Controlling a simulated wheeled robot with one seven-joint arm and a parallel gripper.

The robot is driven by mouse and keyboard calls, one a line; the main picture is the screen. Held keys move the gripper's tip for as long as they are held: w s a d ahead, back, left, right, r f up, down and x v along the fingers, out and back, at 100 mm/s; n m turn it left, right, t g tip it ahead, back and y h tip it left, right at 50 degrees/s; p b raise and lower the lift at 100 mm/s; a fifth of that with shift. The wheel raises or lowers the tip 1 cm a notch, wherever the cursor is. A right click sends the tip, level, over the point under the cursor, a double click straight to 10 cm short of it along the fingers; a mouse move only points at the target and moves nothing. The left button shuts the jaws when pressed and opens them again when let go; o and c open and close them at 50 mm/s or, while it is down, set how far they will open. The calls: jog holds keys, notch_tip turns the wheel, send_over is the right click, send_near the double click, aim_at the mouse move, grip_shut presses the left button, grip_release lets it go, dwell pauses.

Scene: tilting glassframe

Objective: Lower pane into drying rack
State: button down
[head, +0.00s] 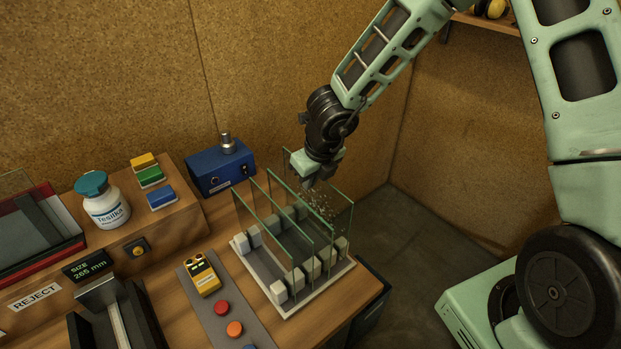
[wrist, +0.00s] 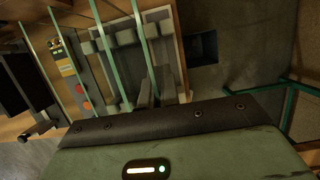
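My gripper (head: 313,184) is at the top edge of a clear glass pane (head: 340,220) with green edges and small pale specks. The pane stands upright over the right side of the drying rack (head: 310,305), and its top edge sits a little higher than the other panes. In the wrist view, the gripper's dark fingers (wrist: 154,92) lie on either side of a green pane edge (wrist: 142,35), close against it. The rack is a pale tray with rows of grey blocks. The blocks hide the pane's lower edge, so I cannot tell whether it touches the rack.
Other upright panes (head: 262,212) stand parallel in the rack, left of the held one. Left of the rack are a yellow device (head: 203,276) and coloured buttons (head: 221,307). A blue box (head: 220,168) stands behind. The bench ends just right of the rack.

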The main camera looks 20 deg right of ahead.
aim_at(311, 191)
jog(key=shift+f+b, duration=1.65)
jog(key=shift+f, duration=0.3)
jog(key=c, duration=1.6)
grip_release()
jog(key=shift+o, duration=0.2)
jog(key=p+v, duration=0.6)
jog(key=v, duration=1.1)
jog(key=shift+s+r, duration=0.1)
jog(key=shift+r, duration=0.1)
